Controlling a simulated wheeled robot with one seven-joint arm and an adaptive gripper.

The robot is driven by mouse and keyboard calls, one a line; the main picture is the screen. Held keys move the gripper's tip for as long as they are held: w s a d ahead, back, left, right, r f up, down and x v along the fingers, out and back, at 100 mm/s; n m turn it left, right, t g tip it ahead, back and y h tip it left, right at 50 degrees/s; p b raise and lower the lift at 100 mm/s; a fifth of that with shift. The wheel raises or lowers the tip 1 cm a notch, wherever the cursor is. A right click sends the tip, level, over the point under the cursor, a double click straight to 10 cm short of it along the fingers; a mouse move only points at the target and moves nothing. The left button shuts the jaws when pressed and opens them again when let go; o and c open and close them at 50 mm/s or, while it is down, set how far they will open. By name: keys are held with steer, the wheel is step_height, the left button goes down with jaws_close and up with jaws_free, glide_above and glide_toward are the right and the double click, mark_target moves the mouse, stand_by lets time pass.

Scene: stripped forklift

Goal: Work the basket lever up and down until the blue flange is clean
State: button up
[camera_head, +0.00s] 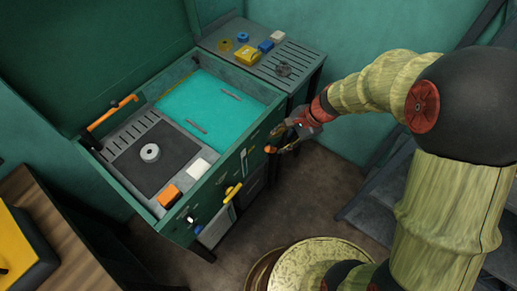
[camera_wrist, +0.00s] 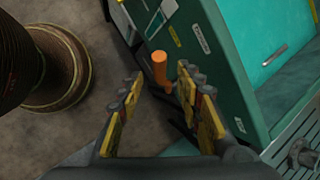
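The green washer cabinet (camera_head: 210,205) stands with its lid up and teal liquid (camera_head: 205,105) in its right-hand basin. An orange knob (camera_head: 270,149) sticks out from its front right; it shows in the wrist view (camera_wrist: 159,66). It looks like a lever end, but its link to a basket is hidden. My gripper (camera_head: 279,146) is open around or just short of the knob; in the wrist view the gripper's fingers (camera_wrist: 160,88) stand apart on either side, without clear contact. A small blue ring (camera_head: 243,37), possibly the flange, lies on the side shelf. No basket is clearly visible.
A grey ring (camera_head: 150,152) lies on the dark pad at left. An orange bar (camera_head: 112,113) stands at the left rim. A yellow handle (camera_head: 233,191) projects from the front. The slatted shelf (camera_head: 308,60) holds several small parts. A round drum (camera_head: 322,262) stands on the floor.

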mark_target(272, 148)
steer(key=b+x, duration=0.3)
steer(key=x, duration=0.5)
steer(key=shift+r, duration=0.1)
steer(key=shift+c, duration=1.4)
jaws_close()
